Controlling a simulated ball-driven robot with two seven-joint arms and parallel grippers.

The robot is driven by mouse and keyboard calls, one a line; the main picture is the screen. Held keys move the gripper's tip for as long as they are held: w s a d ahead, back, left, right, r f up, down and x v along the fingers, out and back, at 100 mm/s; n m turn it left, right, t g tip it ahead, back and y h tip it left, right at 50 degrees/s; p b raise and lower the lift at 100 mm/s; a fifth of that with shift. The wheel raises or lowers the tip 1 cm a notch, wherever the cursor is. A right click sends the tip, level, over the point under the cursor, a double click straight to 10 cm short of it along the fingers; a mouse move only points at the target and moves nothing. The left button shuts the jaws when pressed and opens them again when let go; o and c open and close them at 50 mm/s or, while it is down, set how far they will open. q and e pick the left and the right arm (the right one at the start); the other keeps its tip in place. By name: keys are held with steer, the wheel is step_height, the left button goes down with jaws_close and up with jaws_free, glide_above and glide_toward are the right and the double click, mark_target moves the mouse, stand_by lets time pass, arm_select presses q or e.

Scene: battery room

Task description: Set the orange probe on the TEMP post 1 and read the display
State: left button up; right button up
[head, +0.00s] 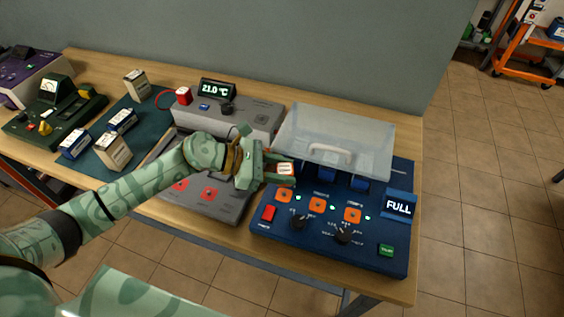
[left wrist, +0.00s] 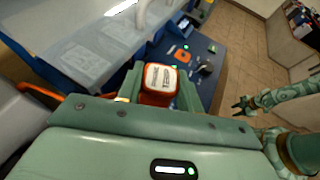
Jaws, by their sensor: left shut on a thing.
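My left gripper (head: 278,171) is shut on the orange probe (head: 285,169), an orange block with a white label on top. In the left wrist view the probe (left wrist: 160,79) sits between the fingers. The gripper holds it over the left part of the blue panel, near the leftmost of three orange squares (head: 284,196). I cannot read the labels to tell which post is TEMP 1.
A clear raised cover (head: 335,140) with a white handle stands behind the squares. The blue panel also has dark knobs and a FULL display (head: 399,207). Several boxes stand on a mat (head: 88,158).

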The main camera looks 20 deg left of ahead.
mark_target(282, 195)
arm_select(q)
steer(key=shift+f+b, duration=0.45)
steer(key=shift+f, duration=0.25)
step_height(282, 195, down, 4)
steer(key=b, duration=0.3)
steer(key=shift+f, duration=0.2)
steer(key=shift+r, duration=0.1)
stand_by(0.7)
steer(key=shift+f+b, duration=0.7)
steer(key=shift+b, duration=0.1)
steer(key=o, duration=0.7)
